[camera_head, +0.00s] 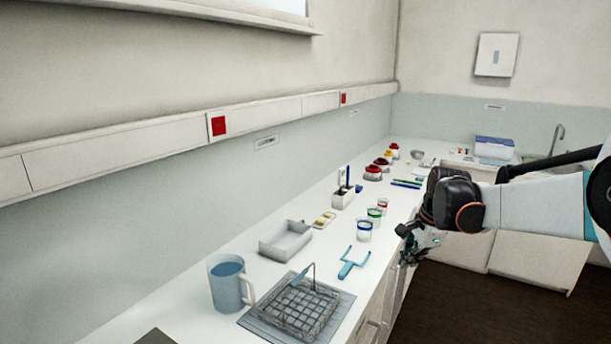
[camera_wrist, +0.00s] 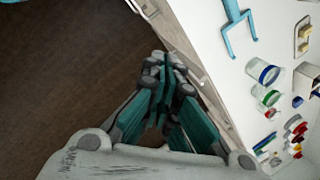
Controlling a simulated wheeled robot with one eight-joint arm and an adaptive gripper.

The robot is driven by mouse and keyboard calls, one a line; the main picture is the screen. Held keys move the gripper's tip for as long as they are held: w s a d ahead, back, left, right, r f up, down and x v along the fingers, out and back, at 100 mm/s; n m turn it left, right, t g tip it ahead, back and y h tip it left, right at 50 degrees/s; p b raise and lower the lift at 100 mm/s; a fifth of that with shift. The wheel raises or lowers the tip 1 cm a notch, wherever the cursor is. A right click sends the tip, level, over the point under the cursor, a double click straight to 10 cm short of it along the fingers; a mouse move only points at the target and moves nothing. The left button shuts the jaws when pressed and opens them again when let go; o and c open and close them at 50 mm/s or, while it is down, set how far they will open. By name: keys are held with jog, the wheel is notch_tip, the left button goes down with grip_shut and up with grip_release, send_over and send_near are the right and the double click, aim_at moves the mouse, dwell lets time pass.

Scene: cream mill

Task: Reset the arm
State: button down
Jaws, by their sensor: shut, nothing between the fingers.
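My gripper (camera_head: 408,254) hangs in front of the counter's front edge at the right of the head view, below my dark wrist joint. In the wrist view my gripper (camera_wrist: 170,66) points down past the counter edge toward the dark floor. Its teal fingers are together with nothing between them. It touches no object on the counter that I can see. The white counter (camera_head: 225,318) runs along the wall to the left of my arm.
A sink tap (camera_head: 557,138) is at the far right. The dark floor (camera_head: 480,300) is clear.

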jog(key=s+a+r+n+t, duration=0.1)
jog(key=s+a+r+n, duration=0.3)
jog(key=s, duration=0.6)
jog(key=s+a+n+t, duration=0.1)
jog(key=s+n, duration=0.5)
jog(key=s, duration=0.4)
jog(key=s+a+f+n+t+h, duration=0.1)
jog(key=s+a+n+t, duration=0.1)
jog(key=s+n, duration=0.4)
jog(key=s, duration=0.5)
jog(key=shift+s+f, duration=0.25)
